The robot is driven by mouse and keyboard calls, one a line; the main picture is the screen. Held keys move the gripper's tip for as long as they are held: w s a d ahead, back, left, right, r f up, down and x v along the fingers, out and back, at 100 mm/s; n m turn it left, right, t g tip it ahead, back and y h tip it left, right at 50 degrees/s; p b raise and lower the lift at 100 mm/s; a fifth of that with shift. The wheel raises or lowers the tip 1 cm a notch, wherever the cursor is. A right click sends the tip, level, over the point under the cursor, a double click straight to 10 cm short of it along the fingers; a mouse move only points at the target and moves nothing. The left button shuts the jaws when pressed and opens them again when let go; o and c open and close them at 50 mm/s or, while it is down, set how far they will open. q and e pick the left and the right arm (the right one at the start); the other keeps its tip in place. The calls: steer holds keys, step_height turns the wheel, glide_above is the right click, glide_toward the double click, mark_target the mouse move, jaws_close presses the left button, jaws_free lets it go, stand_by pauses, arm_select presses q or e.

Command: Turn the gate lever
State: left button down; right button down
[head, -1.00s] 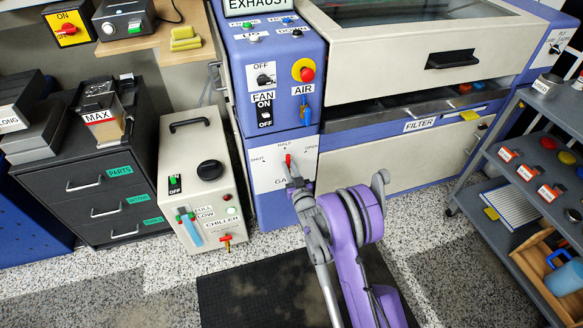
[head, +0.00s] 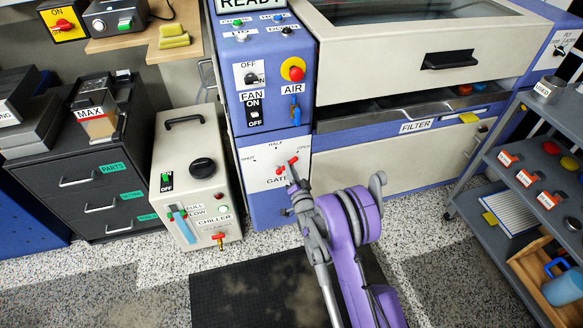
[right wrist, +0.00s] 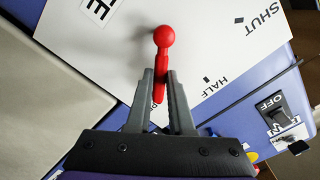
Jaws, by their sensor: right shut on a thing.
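The red gate lever (head: 293,160) is on a white plate (head: 262,166) low on the blue machine column. The plate is marked SHUT, HALF and OPEN, and the lever leans up and right toward OPEN. My right gripper (head: 291,176) reaches it from below and is shut on it. In the right wrist view, the lever's red ball end (right wrist: 163,36) stands out beyond the fingertips, and its shaft runs down between the two grey fingers (right wrist: 160,80). The gripper partly hides the GATE lettering. My left gripper is not in view.
The chiller box (head: 187,140) stands left of the column. A shelf cart (head: 500,190) stands right. A dark mat (head: 230,290) lies on the floor.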

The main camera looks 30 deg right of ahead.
steer(key=shift+f+m, duration=0.2)
steer(key=shift+m, duration=0.2)
steer(key=shift+d, duration=0.1)
steer(key=c, duration=0.8)
jaws_free()
steer(key=shift+s, duration=0.1)
steer(key=b+v, duration=0.3)
steer(key=v, duration=0.7)
steer(key=shift+s, duration=0.35)
